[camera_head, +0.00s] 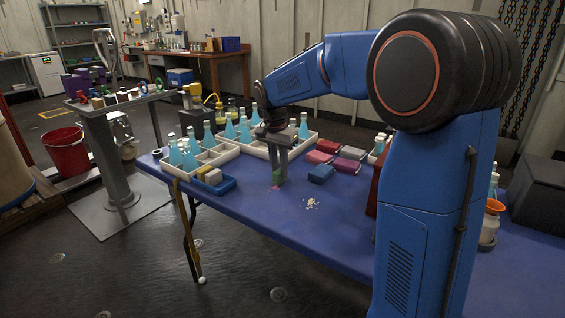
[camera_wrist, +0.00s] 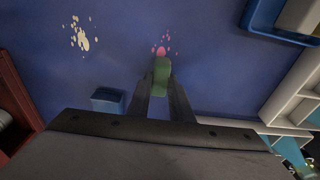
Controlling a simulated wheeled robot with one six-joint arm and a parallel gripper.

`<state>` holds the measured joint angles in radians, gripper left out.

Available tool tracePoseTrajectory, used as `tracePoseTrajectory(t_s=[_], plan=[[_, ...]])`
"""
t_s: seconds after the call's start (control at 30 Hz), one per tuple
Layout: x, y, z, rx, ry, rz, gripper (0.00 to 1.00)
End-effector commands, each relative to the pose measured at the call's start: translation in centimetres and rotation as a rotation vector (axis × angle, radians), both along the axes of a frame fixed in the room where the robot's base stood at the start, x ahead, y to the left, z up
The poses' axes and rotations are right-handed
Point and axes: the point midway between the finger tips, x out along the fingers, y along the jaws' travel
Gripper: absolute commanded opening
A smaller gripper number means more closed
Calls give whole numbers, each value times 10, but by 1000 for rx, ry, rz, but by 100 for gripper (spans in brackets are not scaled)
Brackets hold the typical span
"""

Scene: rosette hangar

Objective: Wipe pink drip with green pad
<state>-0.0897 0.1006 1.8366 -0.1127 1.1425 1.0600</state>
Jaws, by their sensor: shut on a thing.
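My gripper (camera_wrist: 162,93) is shut on the green pad (camera_wrist: 161,75), which shows between the two fingers in the wrist view. In the head view my gripper (camera_head: 280,178) points down over the blue table, with a bit of the green pad (camera_head: 278,175) at its tips. The pink drip (camera_wrist: 161,50) lies on the table right at the pad's end in the wrist view, with small pink spots around it. It also shows in the head view (camera_head: 274,188) by the pad. I cannot tell whether the pad touches it.
A cream spill (camera_head: 311,203) lies to the right on the blue table (camera_head: 250,215). A blue box (camera_head: 321,173) and pink and grey boxes stand behind it. A blue tray (camera_head: 212,188) with sponges and white trays of blue flasks (camera_head: 188,158) stand left.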

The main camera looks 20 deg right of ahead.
Motion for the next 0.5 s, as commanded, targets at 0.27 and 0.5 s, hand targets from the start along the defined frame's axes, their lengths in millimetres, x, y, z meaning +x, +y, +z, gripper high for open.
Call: tracePoseTrajectory(t_s=[0.27,0.5], plan=[[-15,20,-2,1,1,1,0],[-28,37,-3,0,1,1,0]])
